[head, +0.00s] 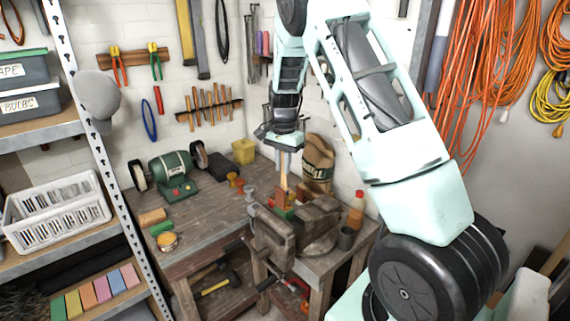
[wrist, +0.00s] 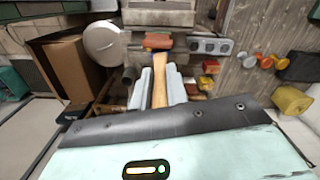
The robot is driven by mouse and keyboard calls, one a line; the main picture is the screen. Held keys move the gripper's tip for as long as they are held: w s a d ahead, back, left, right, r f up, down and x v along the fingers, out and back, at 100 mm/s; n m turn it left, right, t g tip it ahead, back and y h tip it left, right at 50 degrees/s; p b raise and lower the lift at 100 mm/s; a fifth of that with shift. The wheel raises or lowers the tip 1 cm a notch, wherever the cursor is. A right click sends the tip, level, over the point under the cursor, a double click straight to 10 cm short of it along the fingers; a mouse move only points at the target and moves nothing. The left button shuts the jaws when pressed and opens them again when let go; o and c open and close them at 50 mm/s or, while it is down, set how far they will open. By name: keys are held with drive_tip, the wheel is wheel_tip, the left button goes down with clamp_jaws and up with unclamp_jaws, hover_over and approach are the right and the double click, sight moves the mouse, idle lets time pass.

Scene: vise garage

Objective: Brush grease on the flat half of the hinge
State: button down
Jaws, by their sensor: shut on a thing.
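My gripper (head: 288,160) points down over the vise and is shut on the wooden handle of a brush (head: 284,183). In the wrist view the handle (wrist: 160,92) runs away between my fingers (wrist: 155,88) to a reddish-brown head (wrist: 157,42). The vise (head: 272,235) stands at the bench's front corner; its body shows in the wrist view (wrist: 160,17). A grey plate with round holes, apparently the hinge (wrist: 210,46), lies right of the brush head. I cannot tell whether the brush touches it.
A bench grinder (head: 173,175) and a yellow container (head: 244,151) stand at the back of the bench (head: 205,220). An orange bottle (head: 356,208) and a dark cup (head: 346,238) are right of the vise. Shelves with a white basket (head: 58,212) are at left. The bench's middle left is clear.

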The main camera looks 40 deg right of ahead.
drive_tip(key=shift+s, duration=0.15)
drive_tip(key=shift+s+r, duration=0.15)
drive_tip(key=shift+s, duration=0.4)
drive_tip(key=shift+w, duration=0.15)
drive_tip(key=shift+w, duration=0.65)
wheel_tip(320, 180, up, 3)
drive_tip(key=p, duration=0.2)
drive_tip(key=shift+p, duration=0.35)
drive_tip(key=shift+r, duration=2.4)
